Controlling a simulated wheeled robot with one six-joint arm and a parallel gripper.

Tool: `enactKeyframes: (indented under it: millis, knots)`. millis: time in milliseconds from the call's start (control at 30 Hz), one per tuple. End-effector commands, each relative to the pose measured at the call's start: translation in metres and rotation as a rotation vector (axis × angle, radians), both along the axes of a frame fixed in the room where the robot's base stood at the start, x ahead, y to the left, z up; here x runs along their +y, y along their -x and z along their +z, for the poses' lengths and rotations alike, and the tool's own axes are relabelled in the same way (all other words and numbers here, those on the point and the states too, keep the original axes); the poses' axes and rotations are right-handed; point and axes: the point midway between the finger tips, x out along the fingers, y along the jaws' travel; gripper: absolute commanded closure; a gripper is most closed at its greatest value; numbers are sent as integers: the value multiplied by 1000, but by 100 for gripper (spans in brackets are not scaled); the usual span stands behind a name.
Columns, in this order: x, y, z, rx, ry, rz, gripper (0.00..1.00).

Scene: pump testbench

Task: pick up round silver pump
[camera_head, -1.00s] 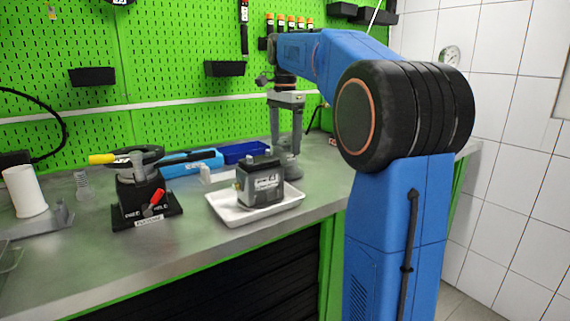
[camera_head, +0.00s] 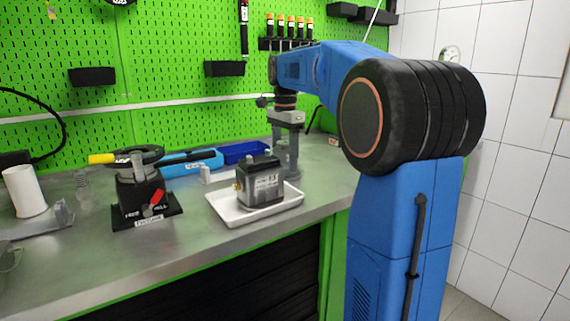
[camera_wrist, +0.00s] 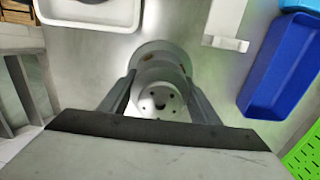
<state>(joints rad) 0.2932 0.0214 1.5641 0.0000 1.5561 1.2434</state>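The round silver pump (camera_wrist: 160,88) stands upright on the metal bench, seen from above in the wrist view. It shows a wide round base and a narrower top face with several small holes. My gripper (camera_wrist: 159,84) is open, with one finger on each side of the pump; whether the fingers touch it I cannot tell. In the head view my gripper (camera_head: 287,150) points down at the back of the bench, behind the tray.
A white tray (camera_head: 232,215) holds a dark boxy pump (camera_head: 262,184) in front of my gripper. A blue bin (camera_head: 245,150) stands behind, to the left. A green pegboard closes the back.

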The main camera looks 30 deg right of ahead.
Motion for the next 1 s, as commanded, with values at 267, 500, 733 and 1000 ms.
enactKeyframes:
  millis: [267, 500, 733, 1000]
  knots:
    - [0, 0, 2, -3, 1, 0, 100]
    - [0, -1, 7, -4, 1, 0, 100]
    - [0, -1, 36, -5, 2, 0, 100]
    - [0, 0, 77, -4, 2, 0, 100]
